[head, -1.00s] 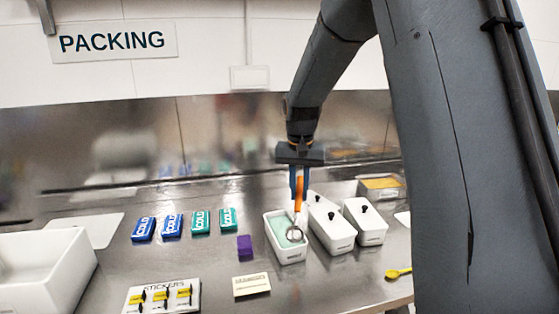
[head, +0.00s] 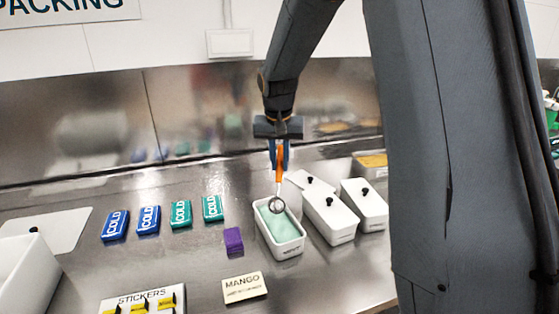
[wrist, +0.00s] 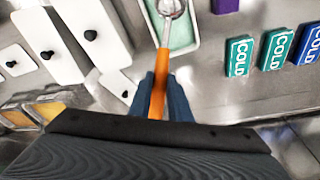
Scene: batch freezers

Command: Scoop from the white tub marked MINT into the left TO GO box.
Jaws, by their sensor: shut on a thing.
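My gripper (head: 279,153) is shut on the orange handle of a metal scoop (head: 279,203). It hangs above an open white tub (head: 280,252) holding pale green contents (head: 281,226). The scoop's round head is over the back part of the tub; whether it touches the contents I cannot tell. In the wrist view the scoop (wrist: 171,8) points away over the green tub (wrist: 193,47). The tub's front label is too small to read. No TO GO box is in view.
Two lidded white tubs (head: 330,222) (head: 369,212) stand to the right. Several blue and teal COLD packs (head: 149,219) lie left, with a purple block (head: 233,241) nearer the tub. A MANGO card (head: 244,287) and a STICKERS board (head: 143,301) lie in front. A white bin (head: 28,275) stands far left.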

